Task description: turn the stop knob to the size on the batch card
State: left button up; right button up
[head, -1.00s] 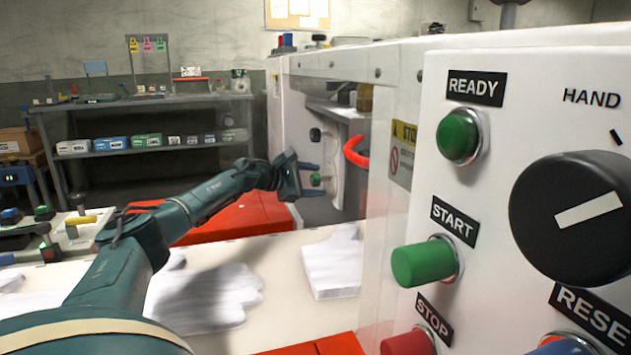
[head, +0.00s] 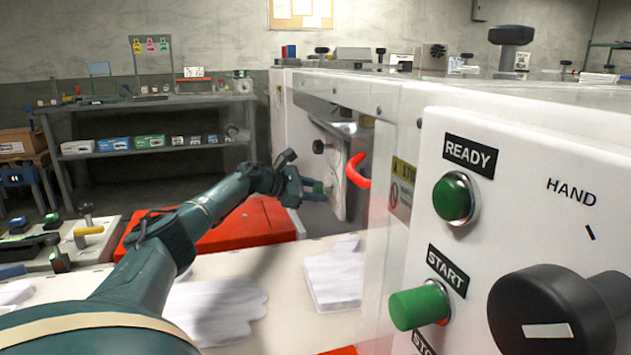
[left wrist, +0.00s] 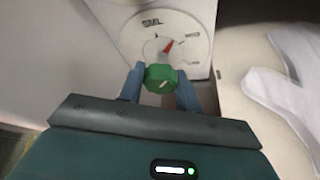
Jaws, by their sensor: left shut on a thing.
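The stop knob is a green faceted knob (left wrist: 160,77) in the left wrist view, with a pale mark on its face. Behind it is a round white dial (left wrist: 184,24) lettered SML, with a red pointer to the upper right of the knob. My left gripper (left wrist: 159,88) is shut on the knob, one finger on each side. I cannot make out a batch card that I can read. My right gripper is out of view.
A white control panel with a black hand knob (head: 550,318) and green START button (head: 420,306) stands close at right. A clear guard (head: 390,210) and a red curved handle (head: 357,170) are near my arm. White glove shapes (head: 334,275) lie on the pale table below.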

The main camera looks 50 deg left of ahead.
pick_arm(q)
jog(key=shift+n+h, duration=0.4)
jog(key=shift+n, duration=0.2)
jog(key=o, duration=1)
jog(key=shift+c, duration=0.2)
jog(key=v, duration=1.3)
jog(key=shift+r, duration=0.3)
